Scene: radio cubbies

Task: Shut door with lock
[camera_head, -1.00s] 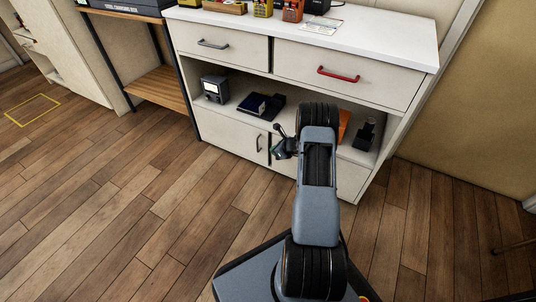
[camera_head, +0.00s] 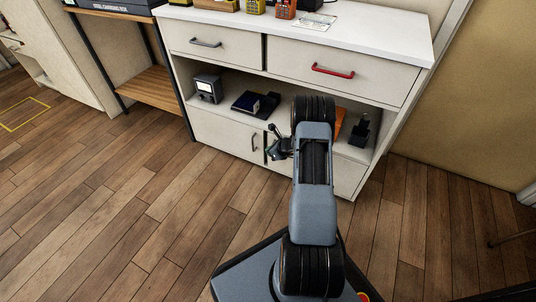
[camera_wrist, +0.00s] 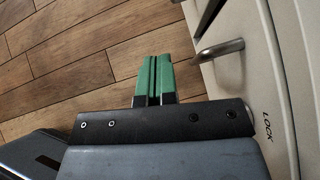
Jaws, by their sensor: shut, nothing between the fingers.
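The white cabinet's lower left door (camera_head: 222,135) carries a grey vertical handle (camera_head: 254,142). In the head view this door looks closed or nearly closed, but I cannot tell whether it is flush. In the wrist view the handle (camera_wrist: 220,48) stands right of my gripper (camera_wrist: 158,60), and dark lettering that seems to read LOCK (camera_wrist: 267,128) is on a pale surface farther right. My gripper's green fingers are together and empty, left of the handle and apart from it. In the head view my gripper (camera_head: 272,143) is close in front of the door's handle side, and my arm hides the cabinet's lower middle.
An open shelf (camera_head: 228,112) above the door holds a small grey device (camera_head: 208,89) and a dark blue item (camera_head: 256,104). Drawers above have a grey handle (camera_head: 205,43) and a red handle (camera_head: 333,71).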

